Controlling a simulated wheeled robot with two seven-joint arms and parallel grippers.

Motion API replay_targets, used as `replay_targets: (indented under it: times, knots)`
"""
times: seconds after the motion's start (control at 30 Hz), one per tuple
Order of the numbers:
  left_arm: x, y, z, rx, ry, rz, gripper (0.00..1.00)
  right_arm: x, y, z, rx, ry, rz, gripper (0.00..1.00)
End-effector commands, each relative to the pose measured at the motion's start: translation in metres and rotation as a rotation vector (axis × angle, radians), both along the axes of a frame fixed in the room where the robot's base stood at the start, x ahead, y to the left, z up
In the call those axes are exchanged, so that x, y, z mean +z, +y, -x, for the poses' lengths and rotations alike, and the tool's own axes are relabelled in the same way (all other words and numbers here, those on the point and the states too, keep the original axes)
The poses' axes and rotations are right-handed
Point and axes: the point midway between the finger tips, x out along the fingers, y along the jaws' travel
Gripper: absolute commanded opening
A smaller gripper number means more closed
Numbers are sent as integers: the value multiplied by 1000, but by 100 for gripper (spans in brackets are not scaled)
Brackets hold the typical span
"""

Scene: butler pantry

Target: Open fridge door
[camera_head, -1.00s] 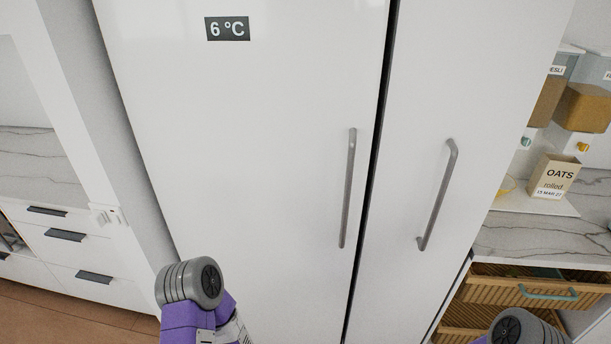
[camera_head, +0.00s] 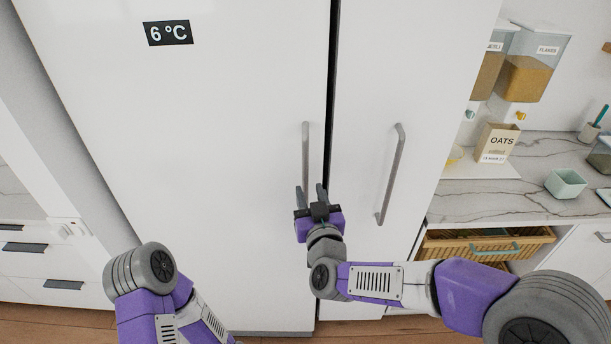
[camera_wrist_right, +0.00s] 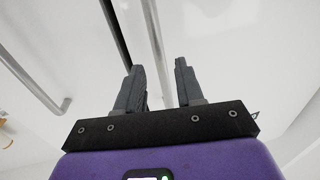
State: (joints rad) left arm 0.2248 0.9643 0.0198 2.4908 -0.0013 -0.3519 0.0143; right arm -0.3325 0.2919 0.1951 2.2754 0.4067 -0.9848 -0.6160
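The white fridge has a left door (camera_head: 215,150) with a 6 °C display (camera_head: 168,33) and a right door (camera_head: 415,60); both look shut, with a dark gap between them. My right gripper (camera_head: 311,190) is open at the lower part of the left door's grey vertical handle (camera_head: 305,150). In the right wrist view, this handle (camera_wrist_right: 156,45) runs between the two spread fingers (camera_wrist_right: 162,80); I cannot tell whether they touch it. The gripper hides the handle's lower end in the head view. My left gripper is out of view; only part of that arm shows.
The right door's handle (camera_head: 391,175) stands close to the right of my gripper. Further right are a marble counter (camera_head: 480,205) with an oats box (camera_head: 497,143) and a pale green bowl (camera_head: 565,183), above a wooden drawer (camera_head: 485,243). White drawers (camera_head: 40,265) stand at the left.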

Motion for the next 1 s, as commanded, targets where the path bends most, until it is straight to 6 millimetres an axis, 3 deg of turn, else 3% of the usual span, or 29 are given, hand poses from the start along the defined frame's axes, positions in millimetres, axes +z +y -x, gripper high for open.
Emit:
replay_targets:
  times: [0.33,0.73,0.77,1.0]
  knots:
    - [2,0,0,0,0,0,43,-2,10,-50,0,5,0,37]
    - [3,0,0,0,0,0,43,-3,11,-59,1,5,0,37]
    - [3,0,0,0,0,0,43,-3,11,-59,1,5,0,36]
    - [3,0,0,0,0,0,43,-2,11,-59,1,5,0,0]
